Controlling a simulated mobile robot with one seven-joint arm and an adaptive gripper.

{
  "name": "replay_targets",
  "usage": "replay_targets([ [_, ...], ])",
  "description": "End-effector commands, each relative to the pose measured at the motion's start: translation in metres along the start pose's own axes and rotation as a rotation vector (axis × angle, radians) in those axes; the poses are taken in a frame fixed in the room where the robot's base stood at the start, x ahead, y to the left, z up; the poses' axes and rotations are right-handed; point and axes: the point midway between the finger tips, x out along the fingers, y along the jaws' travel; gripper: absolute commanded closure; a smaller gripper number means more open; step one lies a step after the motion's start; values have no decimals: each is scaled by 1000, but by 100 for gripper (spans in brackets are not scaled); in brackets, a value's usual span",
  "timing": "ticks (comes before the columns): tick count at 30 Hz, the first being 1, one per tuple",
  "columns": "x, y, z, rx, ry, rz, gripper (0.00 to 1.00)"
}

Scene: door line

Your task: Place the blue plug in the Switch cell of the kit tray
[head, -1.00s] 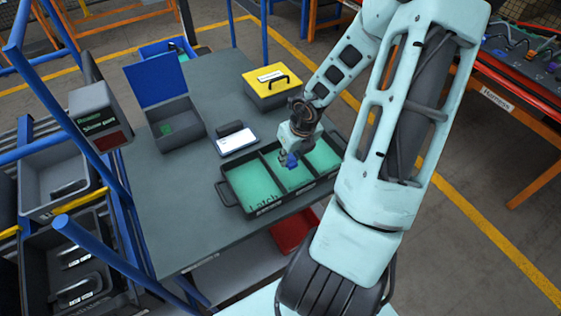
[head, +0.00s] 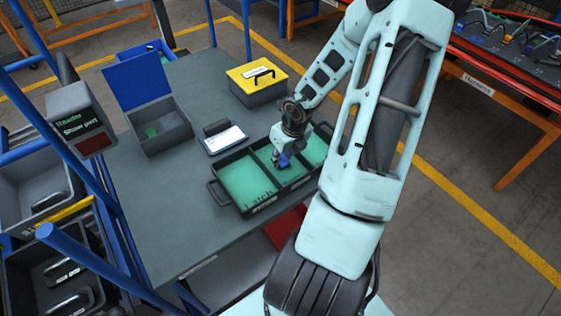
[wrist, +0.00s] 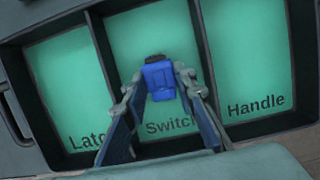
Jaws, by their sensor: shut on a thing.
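The kit tray (head: 213,192) is dark with green-floored cells and stands on the grey table. In the wrist view its cells read Latch, Switch and Handle, and the Switch cell (wrist: 150,30) is the middle one. My gripper (wrist: 161,88) is shut on the blue plug (wrist: 159,78), which has a dark end pointing away. The plug shows over the Switch cell, just above that word. In the head view the plug (head: 284,160) is small below my gripper, at the middle cell. I cannot tell whether it touches the cell floor.
An open grey box with a blue lid (head: 135,88) and a yellow-lidded box (head: 257,75) stand behind the tray. A white-screened device (head: 225,139) lies close to the tray's far side. The table's front left is clear.

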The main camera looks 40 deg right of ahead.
Motion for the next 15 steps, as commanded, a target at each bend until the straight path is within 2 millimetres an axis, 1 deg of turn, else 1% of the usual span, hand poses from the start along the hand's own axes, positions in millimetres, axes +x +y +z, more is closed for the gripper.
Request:
replay_targets([
  [7, -1, 0, 1, -1, -1, 0, 90],
  [11, 3, 1, 0, 0, -1, 1, 90],
  [12, 3, 1, 0, 0, -2, 1, 73],
  [15, 2, 1, 0, 0, -1, 1, 62],
])
